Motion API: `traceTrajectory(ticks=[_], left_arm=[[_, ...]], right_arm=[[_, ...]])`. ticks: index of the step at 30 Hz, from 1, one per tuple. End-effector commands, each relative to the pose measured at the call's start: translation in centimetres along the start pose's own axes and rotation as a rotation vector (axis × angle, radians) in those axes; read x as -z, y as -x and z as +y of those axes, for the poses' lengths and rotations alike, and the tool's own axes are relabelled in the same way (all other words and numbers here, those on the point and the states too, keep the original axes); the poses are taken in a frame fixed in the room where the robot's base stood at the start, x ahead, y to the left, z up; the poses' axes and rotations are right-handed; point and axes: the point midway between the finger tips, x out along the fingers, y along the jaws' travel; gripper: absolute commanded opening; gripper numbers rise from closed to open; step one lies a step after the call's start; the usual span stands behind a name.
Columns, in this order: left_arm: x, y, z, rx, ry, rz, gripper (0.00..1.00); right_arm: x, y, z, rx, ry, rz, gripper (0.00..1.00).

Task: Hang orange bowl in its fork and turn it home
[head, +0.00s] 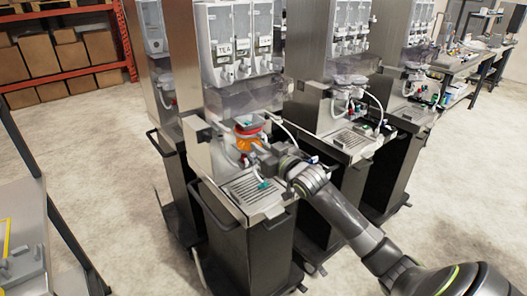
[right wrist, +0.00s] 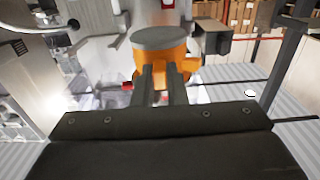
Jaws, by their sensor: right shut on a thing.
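The orange bowl (head: 244,143) is under the clear hopper of the nearest dispenser, the one with the TEA label. My right gripper (head: 261,154) reaches in from the right and is shut on it. In the right wrist view the orange bowl (right wrist: 133,74) has a grey round top, and the two dark fingers of my right gripper (right wrist: 163,72) are against its near side. A reddish rim and a grey part show just above the bowl in the head view. I cannot make out the fork or whether the bowl is seated in it. My left gripper is not in view.
A slotted drip tray (head: 250,188) lies below the bowl. A white hose (head: 285,130) curves close to my right arm. More dispensers stand in a row to the right. A metal table (head: 25,220) is at the left, and pale floor lies around.

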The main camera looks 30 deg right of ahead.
Motion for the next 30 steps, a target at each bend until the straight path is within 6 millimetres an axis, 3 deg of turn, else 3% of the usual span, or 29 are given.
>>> traceTrajectory(ticks=[15,30], left_arm=[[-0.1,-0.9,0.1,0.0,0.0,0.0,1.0],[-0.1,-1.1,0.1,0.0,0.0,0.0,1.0]], right_arm=[[0.1,-1.9,0.0,0.001,-0.001,0.001,0.0],[0.0,-2.2,0.0,0.001,-0.001,0.002,0.0]])
